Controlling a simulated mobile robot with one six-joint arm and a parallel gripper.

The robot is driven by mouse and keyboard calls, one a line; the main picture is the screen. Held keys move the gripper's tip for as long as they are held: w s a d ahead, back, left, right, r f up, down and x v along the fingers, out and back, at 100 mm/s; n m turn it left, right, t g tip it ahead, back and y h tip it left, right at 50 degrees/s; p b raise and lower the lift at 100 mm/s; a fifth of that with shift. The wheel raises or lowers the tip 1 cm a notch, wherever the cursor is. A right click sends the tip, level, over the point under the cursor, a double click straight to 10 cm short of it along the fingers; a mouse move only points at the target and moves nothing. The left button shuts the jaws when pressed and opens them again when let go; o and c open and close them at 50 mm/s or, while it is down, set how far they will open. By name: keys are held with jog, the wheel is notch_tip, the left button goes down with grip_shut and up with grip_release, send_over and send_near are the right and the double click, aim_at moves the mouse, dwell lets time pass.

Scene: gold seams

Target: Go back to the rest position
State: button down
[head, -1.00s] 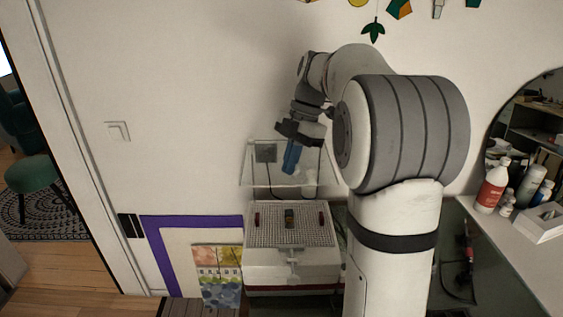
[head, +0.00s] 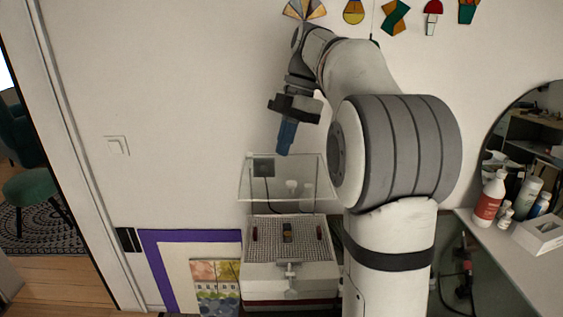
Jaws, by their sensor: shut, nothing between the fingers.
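My gripper (head: 284,150) shows in the head view, left of my large arm joint, with its blue fingers pointing down. The fingers are together, with nothing seen between them. It hangs in front of the white wall, above the clear shield of a grinder-like machine. My upper arm reaches up and bends over to the left. The fingertips look apart from the machine, though the exact depth is hard to tell.
The machine (head: 290,268) has a grid top with small pieces on it and a clear shield (head: 310,183) behind. A counter at right holds a red-and-white bottle (head: 489,198), several smaller bottles and a white box (head: 541,232). Coloured glass ornaments (head: 395,16) hang above.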

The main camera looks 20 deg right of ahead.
jog(key=s+a+f+m+t+h, duration=0.3)
jog(key=s+f+m+t, duration=0.1)
jog(key=s+f+m, duration=1.4)
jog(key=s+m, duration=0.3)
jog(key=m, duration=0.1)
jog(key=shift+s+a+f+m+h, duration=0.15)
jog(key=shift+s+f+m+h, duration=0.15)
jog(key=shift+s+f+m, duration=0.1)
